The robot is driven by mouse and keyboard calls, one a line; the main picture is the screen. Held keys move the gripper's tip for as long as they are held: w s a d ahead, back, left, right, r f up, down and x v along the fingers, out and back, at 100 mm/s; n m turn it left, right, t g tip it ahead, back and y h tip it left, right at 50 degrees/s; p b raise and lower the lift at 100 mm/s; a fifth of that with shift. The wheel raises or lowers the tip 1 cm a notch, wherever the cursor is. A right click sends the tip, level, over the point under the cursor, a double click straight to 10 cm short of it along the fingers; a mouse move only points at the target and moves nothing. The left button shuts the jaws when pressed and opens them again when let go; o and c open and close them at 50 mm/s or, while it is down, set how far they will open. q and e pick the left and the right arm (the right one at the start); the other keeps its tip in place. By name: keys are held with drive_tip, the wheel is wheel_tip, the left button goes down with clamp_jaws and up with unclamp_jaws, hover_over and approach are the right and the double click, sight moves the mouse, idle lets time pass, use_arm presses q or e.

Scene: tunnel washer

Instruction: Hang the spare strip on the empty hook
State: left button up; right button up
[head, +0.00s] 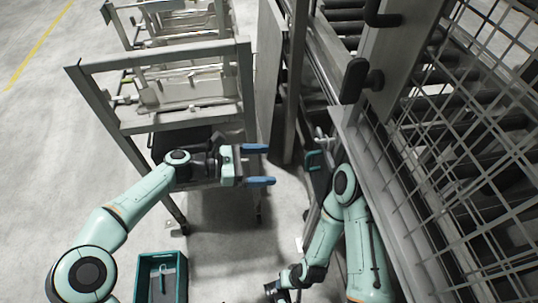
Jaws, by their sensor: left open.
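My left gripper (272,165) is open, with its two blue fingers apart and pointing right. Nothing shows between them. My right gripper (278,292) is low in the picture, dark and partly cut off. No empty hook can be made out clearly.
A grey metal rack cart (160,60) stands behind my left gripper. The machine with rollers (490,120) and a wire mesh guard (475,170) fills the right side. A black handle (356,80) sticks out from its post. Open floor lies at the left.

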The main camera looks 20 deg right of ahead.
use_arm(q)
drive_tip(key=b+x, duration=0.2)
drive_tip(key=x, duration=0.8)
drive_tip(key=shift+d, duration=0.4)
use_arm(e)
drive_tip(key=shift+t+h, duration=0.3)
drive_tip(key=shift+t, duration=0.3)
drive_tip(key=shift+w+d+f, duration=0.3)
drive_tip(key=shift+w+f, duration=0.15)
drive_tip(key=shift+w, duration=0.15)
drive_tip(key=shift+w+d+f, duration=0.3)
drive_tip(key=shift+w+f, duration=0.2)
drive_tip(key=shift+w, duration=0.15)
drive_tip(key=shift+w+d+f, duration=0.3)
drive_tip(key=shift+w+f, duration=0.15)
drive_tip(key=shift+w, duration=0.15)
use_arm(q)
clamp_jaws()
drive_tip(key=shift+r+p, duration=0.4)
drive_tip(key=shift+r, duration=0.35)
use_arm(e)
drive_tip(key=shift+r, duration=0.75)
use_arm(q)
drive_tip(key=shift+a, duration=0.15)
